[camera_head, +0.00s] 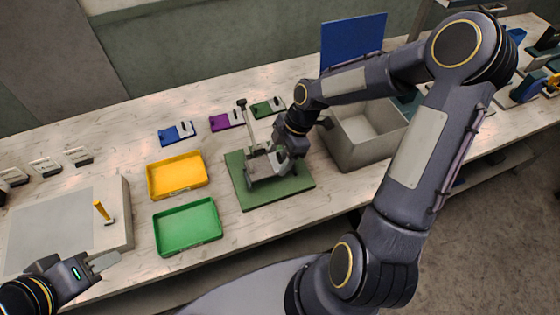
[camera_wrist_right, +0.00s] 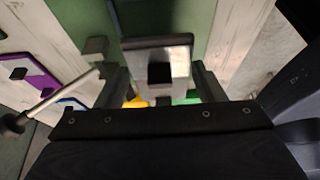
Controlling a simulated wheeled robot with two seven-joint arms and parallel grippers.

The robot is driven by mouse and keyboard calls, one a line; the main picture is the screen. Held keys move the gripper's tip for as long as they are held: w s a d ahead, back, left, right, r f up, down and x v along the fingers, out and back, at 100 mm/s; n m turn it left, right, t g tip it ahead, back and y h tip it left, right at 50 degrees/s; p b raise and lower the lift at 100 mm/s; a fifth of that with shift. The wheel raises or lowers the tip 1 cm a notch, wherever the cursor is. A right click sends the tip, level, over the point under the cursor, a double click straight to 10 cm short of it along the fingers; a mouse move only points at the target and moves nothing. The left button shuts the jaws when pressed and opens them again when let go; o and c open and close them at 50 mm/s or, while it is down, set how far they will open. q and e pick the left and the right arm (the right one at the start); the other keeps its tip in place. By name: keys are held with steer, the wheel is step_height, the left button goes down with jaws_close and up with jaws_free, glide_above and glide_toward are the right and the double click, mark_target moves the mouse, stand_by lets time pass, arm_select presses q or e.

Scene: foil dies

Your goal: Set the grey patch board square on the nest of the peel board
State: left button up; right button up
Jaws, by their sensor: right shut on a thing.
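The peel board appears to be the green board (camera_head: 240,196) in the middle of the table, with a grey fixture and an upright lever (camera_head: 248,122). My right gripper (camera_head: 278,157) is over it, shut on the grey patch board (camera_head: 262,167). In the right wrist view the grey patch board (camera_wrist_right: 178,58) with its black knob sits between the fingers. The lever also shows there (camera_wrist_right: 60,98), at the left. The nest is largely hidden, and I cannot tell whether the patch board touches it. My left gripper (camera_head: 104,262) is empty at the front left; its finger gap is unclear.
A yellow tray (camera_head: 150,190) and a green tray (camera_head: 187,249) lie left of the peel board. Blue (camera_head: 172,136), purple (camera_head: 222,122) and green (camera_head: 262,110) boards lie behind it. A grey bin (camera_head: 370,157) stands close on its right. A grey block (camera_head: 122,215) is at left.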

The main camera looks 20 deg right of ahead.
mark_target(280, 162)
steer(key=shift+w+d+f, duration=0.1)
steer(key=shift+w+f, duration=0.05)
steer(key=shift+f, duration=0.15)
step_height(280, 162, down, 4)
steer(key=b, duration=0.3)
steer(key=shift+w+d+r, duration=0.15)
steer(key=shift+r, duration=0.15)
steer(key=shift+f+b, duration=0.4)
steer(key=shift+f, duration=0.25)
steer(key=o, duration=1)
steer(key=shift+r, duration=0.15)
